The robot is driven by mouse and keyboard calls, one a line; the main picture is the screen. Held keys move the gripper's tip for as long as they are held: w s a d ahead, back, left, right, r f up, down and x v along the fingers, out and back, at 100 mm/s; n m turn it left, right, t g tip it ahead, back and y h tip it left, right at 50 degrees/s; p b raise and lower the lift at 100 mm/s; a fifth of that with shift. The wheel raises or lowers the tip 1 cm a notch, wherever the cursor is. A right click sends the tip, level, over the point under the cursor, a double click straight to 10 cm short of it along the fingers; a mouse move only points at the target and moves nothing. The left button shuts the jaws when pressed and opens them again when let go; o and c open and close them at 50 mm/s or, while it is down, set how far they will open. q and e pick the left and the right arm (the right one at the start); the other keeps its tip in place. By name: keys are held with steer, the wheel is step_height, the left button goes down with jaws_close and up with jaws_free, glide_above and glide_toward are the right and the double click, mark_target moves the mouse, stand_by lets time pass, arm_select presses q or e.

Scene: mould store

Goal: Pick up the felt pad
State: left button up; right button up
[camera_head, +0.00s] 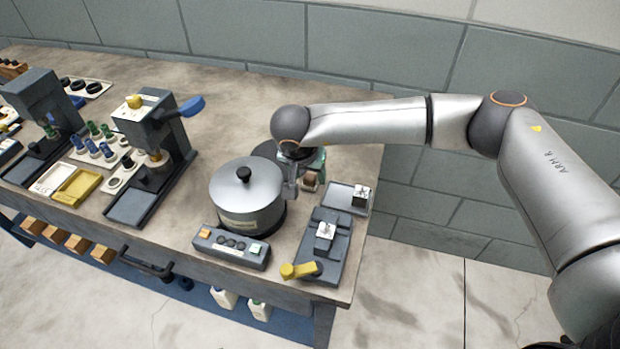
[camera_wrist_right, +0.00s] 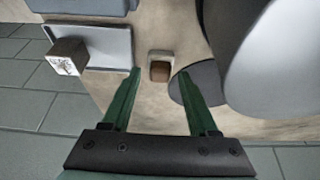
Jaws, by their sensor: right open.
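A small brown block with a pale edge, which I take to be the felt pad (camera_wrist_right: 160,72), stands on the bench. In the head view it shows as a brownish piece (camera_head: 310,181) right of the grey pot, partly hidden by my gripper. My right gripper (camera_wrist_right: 160,75) is open, with one green finger on each side of the block in the wrist view. I cannot tell how far above the bench the fingertips are, and no contact shows. My left gripper is not in view.
The lidded grey pot (camera_head: 246,195) stands close beside my right gripper, with a dark round disc (camera_wrist_right: 207,84) behind it. A grey tray (camera_head: 342,197) holding a small block (camera_head: 361,195) is to the right. A clamp fixture (camera_head: 324,246) and button box (camera_head: 230,246) sit in front.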

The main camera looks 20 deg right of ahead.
steer(key=shift+x, duration=1.25)
jaws_close()
